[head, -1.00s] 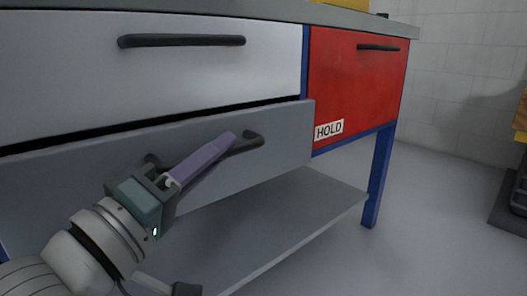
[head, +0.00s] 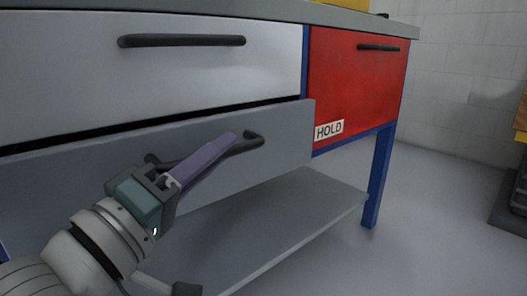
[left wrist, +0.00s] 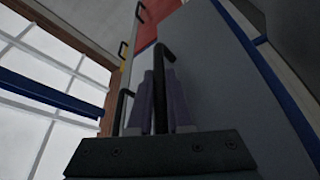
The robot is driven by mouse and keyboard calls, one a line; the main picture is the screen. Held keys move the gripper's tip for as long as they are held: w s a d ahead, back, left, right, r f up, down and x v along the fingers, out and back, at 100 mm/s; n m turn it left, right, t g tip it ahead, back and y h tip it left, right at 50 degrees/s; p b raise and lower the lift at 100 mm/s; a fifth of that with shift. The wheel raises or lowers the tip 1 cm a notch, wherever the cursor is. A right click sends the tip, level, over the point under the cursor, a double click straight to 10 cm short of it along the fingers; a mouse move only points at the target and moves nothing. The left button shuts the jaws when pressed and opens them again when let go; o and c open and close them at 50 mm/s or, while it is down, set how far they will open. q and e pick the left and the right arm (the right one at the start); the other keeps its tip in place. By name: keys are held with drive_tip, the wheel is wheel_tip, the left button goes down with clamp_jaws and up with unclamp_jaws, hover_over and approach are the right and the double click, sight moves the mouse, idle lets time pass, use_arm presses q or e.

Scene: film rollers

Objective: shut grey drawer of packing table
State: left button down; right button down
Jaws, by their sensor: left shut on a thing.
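The grey drawer (head: 285,135) of the packing table is the lower one, under the white drawer. It stands slightly out from the table, with a dark gap along its top edge. Its dark bar handle (head: 250,143) runs across its front. My left gripper (head: 228,142) is shut on this handle, its purple fingers lying across the bar. In the left wrist view the handle (left wrist: 164,55) rises between the two purple fingers (left wrist: 163,92). The left part of the handle is partly hidden behind the gripper. My right gripper is not in view.
A white drawer (head: 200,75) with a dark handle is above, and a red drawer (head: 355,85) labelled HOLD is at the right. A grey lower shelf (head: 290,215) and a blue leg (head: 379,175) are below.

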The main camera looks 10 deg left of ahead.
sight(192, 150)
use_arm(q)
drive_tip(key=w+a, duration=0.2)
drive_tip(key=a, duration=0.1)
drive_tip(key=shift+w+a, duration=0.2)
drive_tip(key=shift+w, duration=0.1)
drive_tip(key=shift+d+f, duration=0.1)
drive_tip(key=c, duration=1.2)
unclamp_jaws()
drive_tip(key=shift+c, duration=0.2)
drive_tip(key=o, duration=0.4)
drive_tip(key=shift+a, duration=0.2)
drive_tip(key=shift+d, duration=0.1)
drive_tip(key=shift+s, duration=0.1)
